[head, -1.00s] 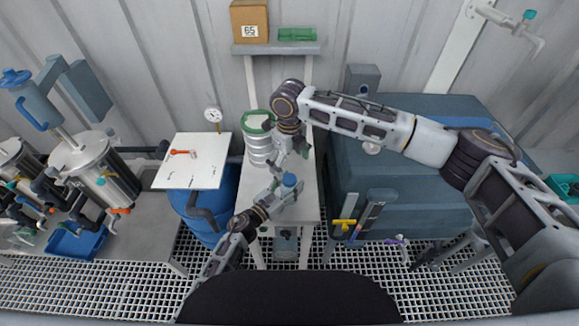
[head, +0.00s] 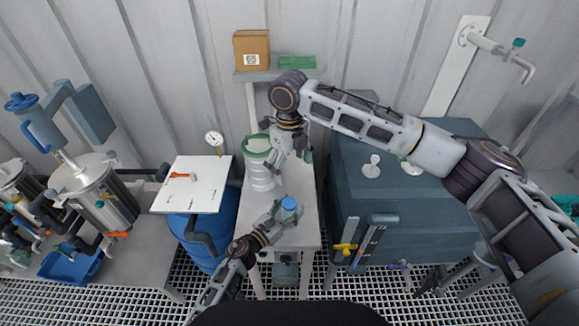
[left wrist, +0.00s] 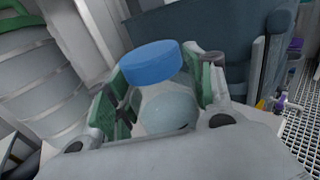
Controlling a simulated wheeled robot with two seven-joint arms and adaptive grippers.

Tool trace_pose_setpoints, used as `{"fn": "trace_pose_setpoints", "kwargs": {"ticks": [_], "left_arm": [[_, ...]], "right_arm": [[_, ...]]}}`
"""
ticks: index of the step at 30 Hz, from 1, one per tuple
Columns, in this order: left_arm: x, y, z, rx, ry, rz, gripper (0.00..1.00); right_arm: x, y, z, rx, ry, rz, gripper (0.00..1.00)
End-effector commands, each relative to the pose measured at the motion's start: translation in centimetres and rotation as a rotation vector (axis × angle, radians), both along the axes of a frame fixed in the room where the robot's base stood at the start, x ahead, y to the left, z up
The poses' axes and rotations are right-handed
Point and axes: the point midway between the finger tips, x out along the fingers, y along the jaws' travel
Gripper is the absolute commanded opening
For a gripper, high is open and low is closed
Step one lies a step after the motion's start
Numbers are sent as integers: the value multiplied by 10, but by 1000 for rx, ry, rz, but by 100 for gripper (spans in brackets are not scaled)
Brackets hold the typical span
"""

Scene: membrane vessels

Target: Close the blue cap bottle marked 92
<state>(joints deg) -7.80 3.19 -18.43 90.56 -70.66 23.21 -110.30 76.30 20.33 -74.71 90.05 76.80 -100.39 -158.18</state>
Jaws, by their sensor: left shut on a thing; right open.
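The blue cap bottle (head: 287,213) stands on the small white table in the head view, its blue cap (head: 289,203) on top. In the left wrist view the blue cap (left wrist: 151,61) sits over the pale bottle body (left wrist: 166,108), looking tilted in that picture. No number 92 can be read. My left gripper (head: 284,214) is shut on the bottle's body, with green-padded fingers on both sides below the cap. My right gripper (head: 284,160) is open above and behind the bottle, apart from the cap, next to the steel container.
A steel container with a green rim (head: 257,145) stands behind on the white table (head: 300,237). A white board with an orange-handled tool (head: 181,176) lies left. A large blue-grey unit (head: 365,205) stands close at right. A shelf behind holds a box (head: 251,48) and a green tray (head: 296,62).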

Motion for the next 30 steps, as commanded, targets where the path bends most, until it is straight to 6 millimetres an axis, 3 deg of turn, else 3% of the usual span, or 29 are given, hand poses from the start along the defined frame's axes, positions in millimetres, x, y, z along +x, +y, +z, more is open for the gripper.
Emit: {"fn": "trace_pose_setpoints", "kwargs": {"ticks": [1,2,7,22,30], "left_arm": [[0,0,1,-1,-1,0,0],[0,0,1,-1,-1,0,57],[0,0,1,-1,-1,0,78],[-2,2,0,0,0,0,78],[-17,14,0,0,0,0,78]], "right_arm": [[0,0,0,0,0,0,90],[0,0,0,0,0,0,90],[0,0,0,0,0,0,90],[0,0,0,0,0,0,90],[0,0,0,0,0,0,90]]}}
